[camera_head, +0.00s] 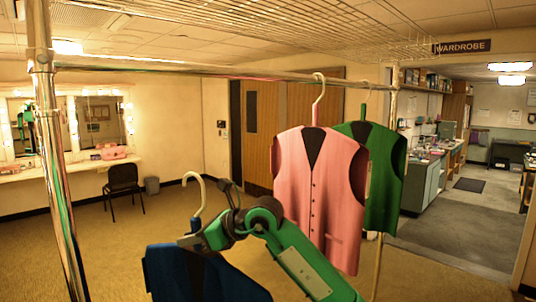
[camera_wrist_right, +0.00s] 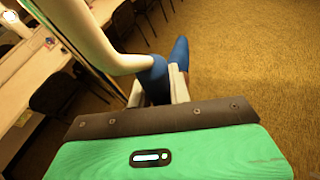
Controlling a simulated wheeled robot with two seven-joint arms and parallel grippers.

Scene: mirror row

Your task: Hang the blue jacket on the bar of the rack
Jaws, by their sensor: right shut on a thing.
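The blue jacket (camera_head: 165,272) hangs on a cream hanger (camera_head: 198,196) at the lower middle of the head view, its lower part cut off by the frame. My right gripper (camera_head: 190,241) is shut on the hanger just below its hook. The hook is upright, well below the bar (camera_head: 190,70) in the picture and apart from it. In the right wrist view the hanger (camera_wrist_right: 95,45) runs up from between the fingers (camera_wrist_right: 160,92), with some of the blue jacket (camera_wrist_right: 180,54) behind. My left gripper is not in view.
A pink vest (camera_head: 318,190) and a green vest (camera_head: 385,185) hang at the bar's right end. The rack's chrome post (camera_head: 55,150) stands at left, and a wire shelf (camera_head: 270,25) is above. The bar's left and middle are clear. A black chair (camera_head: 123,182) stands behind.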

